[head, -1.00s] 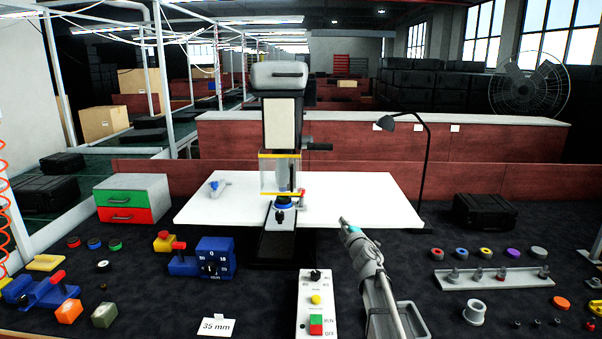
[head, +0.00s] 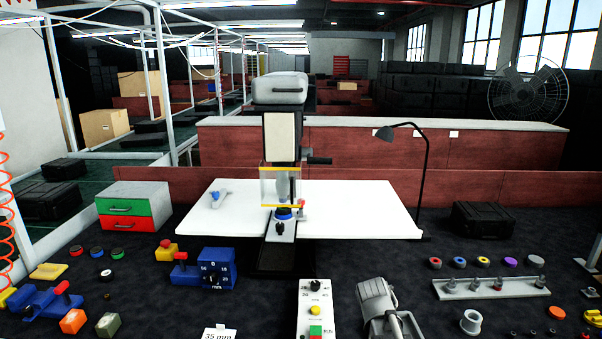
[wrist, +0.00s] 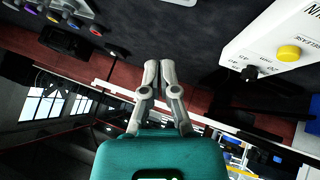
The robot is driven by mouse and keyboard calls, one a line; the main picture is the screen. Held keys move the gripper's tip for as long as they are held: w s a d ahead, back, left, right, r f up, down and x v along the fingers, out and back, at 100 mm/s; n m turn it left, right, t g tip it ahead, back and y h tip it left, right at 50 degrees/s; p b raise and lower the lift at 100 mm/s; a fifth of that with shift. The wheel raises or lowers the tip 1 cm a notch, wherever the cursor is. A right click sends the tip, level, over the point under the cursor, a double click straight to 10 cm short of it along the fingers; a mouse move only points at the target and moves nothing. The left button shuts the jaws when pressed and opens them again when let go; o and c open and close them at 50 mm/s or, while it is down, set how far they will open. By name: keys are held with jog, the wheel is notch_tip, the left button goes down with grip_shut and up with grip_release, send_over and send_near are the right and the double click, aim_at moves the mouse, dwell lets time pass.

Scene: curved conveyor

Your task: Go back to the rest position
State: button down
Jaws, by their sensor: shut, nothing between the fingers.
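My gripper (wrist: 158,70) shows in the wrist view with its two grey fingers together and nothing between them. It is in the air, and no object touches the fingers there. In the head view only a grey part of my arm shows at the bottom, right of the control box (head: 314,312); the fingers cannot be made out. The control box, with its yellow button, also shows at the upper right of the wrist view (wrist: 262,35).
A press (head: 282,140) stands at the white table (head: 365,205). A blue dial unit (head: 218,262) is left of the control box. A rail with pegs (head: 490,290) and several coloured rings lie at the right. A black lamp (head: 425,165) and black case (head: 482,218) stand behind.

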jog(key=s+a+f+g+y+p, duration=0.1)
jog(key=s+a+g+y, duration=0.1)
jog(key=s, duration=0.6)
jog(key=s+a+f+m+g+y+p, duration=0.1)
jog(key=s+a+g, duration=0.3)
jog(key=s, duration=0.5)
jog(key=shift+g+y, duration=0.4)
jog(key=shift+g, duration=0.3)
